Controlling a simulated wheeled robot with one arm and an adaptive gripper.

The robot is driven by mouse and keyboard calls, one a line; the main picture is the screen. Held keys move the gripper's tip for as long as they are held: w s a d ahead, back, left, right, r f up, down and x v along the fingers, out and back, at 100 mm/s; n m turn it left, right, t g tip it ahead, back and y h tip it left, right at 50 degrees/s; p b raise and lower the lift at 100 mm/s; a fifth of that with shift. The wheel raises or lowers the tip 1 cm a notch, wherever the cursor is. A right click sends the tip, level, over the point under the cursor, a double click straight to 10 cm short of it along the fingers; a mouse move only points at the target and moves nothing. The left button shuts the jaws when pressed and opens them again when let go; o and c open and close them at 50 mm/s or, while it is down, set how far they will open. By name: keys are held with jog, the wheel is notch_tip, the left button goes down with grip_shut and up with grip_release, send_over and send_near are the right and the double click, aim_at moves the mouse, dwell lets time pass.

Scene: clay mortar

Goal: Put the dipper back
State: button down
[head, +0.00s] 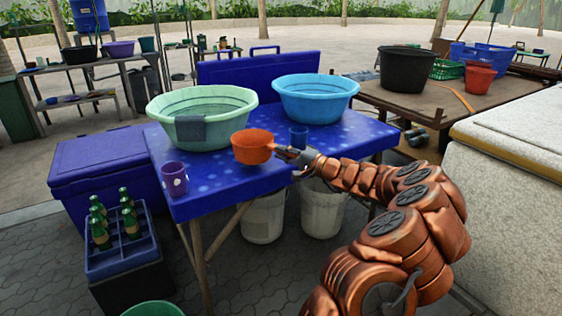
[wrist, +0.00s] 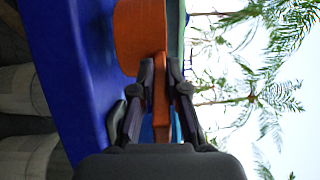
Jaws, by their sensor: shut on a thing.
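The orange dipper (head: 252,147) is a round cup with a handle pointing right, held over the front part of the blue table (head: 220,188). My gripper (head: 290,154) is shut on the dipper's handle. In the wrist view the gripper (wrist: 164,88) has its two dark fingers on either side of the orange handle, and the dipper's cup (wrist: 139,38) is beyond them. I cannot tell whether the dipper touches the table. A pale green basin (head: 205,103) and a light blue basin (head: 316,86) stand on the table behind the dipper.
A purple cup (head: 173,179) stands at the table's front left, and a small blue cup (head: 298,137) stands just behind my gripper. A crate (head: 121,245) of green bottles is at lower left. White buckets (head: 323,207) are under the table. A wooden table (head: 440,101) is at right.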

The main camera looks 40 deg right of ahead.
aim_at(268, 155)
jog(key=shift+w+d+f, duration=0.1)
jog(key=shift+w+d, duration=0.1)
jog(key=shift+w, duration=0.3)
jog(key=shift+w+d, duration=0.15)
jog(key=shift+w, duration=0.3)
jog(key=shift+w+f, duration=0.2)
jog(key=shift+f, duration=0.05)
jog(key=shift+f+b, duration=0.45)
jog(key=shift+f, duration=1)
jog(key=shift+f, duration=0.15)
jog(key=c, duration=1.2)
grip_release()
